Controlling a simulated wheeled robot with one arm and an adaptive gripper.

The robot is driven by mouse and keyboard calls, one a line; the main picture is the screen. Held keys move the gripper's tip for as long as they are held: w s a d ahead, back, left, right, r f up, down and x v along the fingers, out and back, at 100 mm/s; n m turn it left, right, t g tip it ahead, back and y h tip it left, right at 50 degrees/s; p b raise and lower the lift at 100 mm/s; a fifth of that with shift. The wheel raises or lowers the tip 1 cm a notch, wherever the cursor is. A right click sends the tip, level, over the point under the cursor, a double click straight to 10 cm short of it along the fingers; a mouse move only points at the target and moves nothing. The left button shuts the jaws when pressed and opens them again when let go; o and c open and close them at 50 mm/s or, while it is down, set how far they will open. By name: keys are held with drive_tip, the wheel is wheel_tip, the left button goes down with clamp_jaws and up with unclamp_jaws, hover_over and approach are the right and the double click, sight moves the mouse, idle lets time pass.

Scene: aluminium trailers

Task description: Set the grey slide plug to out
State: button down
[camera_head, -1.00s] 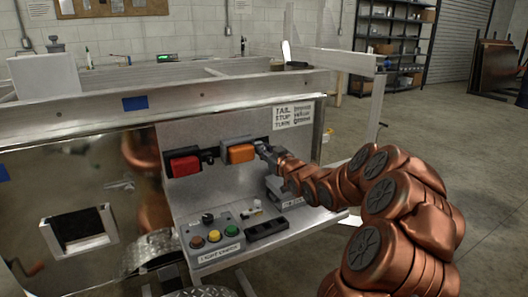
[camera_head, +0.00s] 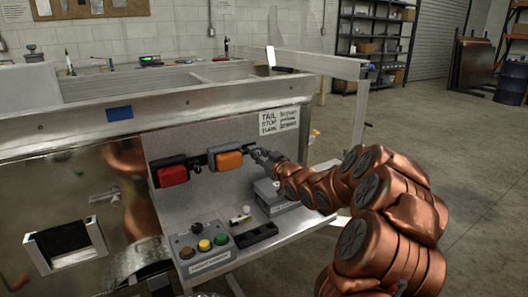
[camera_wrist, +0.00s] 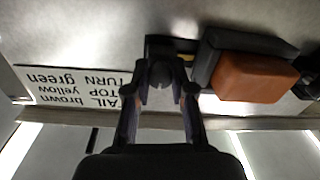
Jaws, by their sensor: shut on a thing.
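The panel carries an orange lamp (camera_head: 228,160) in a black housing. My gripper (camera_head: 262,155) is just to the right of that lamp, reaching in from the right. In the wrist view, which shows the panel upside down, my gripper (camera_wrist: 160,94) has its two fingers shut on a dark grey rounded piece, the slide plug (camera_wrist: 161,74). A black block lies behind the plug, beside the orange lamp (camera_wrist: 254,78). In the head view the plug is hidden or too small to tell from the fingertips. How far it is slid cannot be told.
A red lamp (camera_head: 173,175) sits left of the orange one. A label sign (camera_head: 279,121) is above my gripper. Below are a button box (camera_head: 202,248), a black block (camera_head: 256,235) and a grey box (camera_head: 273,195) on the ledge. Open floor lies to the right.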

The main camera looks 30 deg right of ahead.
drive_tip(key=shift+d, duration=0.2)
drive_tip(key=c, duration=1.2)
unclamp_jaws()
drive_tip(key=shift+d, duration=0.1)
drive_tip(key=shift+c, duration=0.2)
drive_tip(key=s, duration=1.2)
